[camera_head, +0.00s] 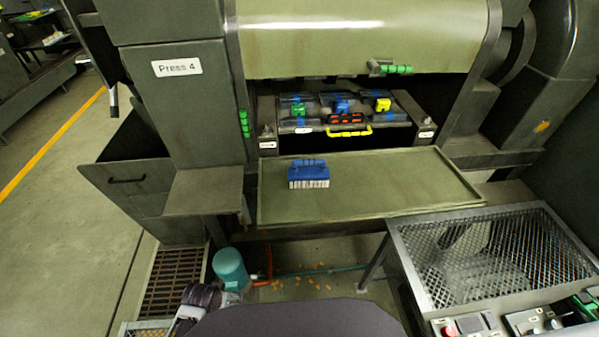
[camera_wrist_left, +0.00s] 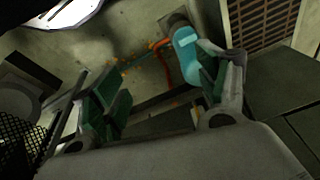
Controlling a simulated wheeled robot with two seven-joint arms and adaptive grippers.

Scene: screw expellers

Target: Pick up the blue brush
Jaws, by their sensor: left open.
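The blue brush (camera_head: 308,173) with pale bristles lies on the green tray (camera_head: 400,198) in front of the press, toward the tray's left side. In the left wrist view my left gripper (camera_wrist_left: 160,98) is open, with its two green-padded fingers apart and nothing between them. It hangs over the floor, low and away from the brush; the brush is not in that view. In the head view only a dark part of my left arm shows at the bottom left. My right gripper is not in view.
A teal motor (camera_head: 231,268) stands on the floor below the tray, with orange bits scattered beside it. A mesh-topped table (camera_head: 485,255) with a control panel is at the right. A yellow handle (camera_head: 349,132) sits behind the tray. The tray's right side is bare.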

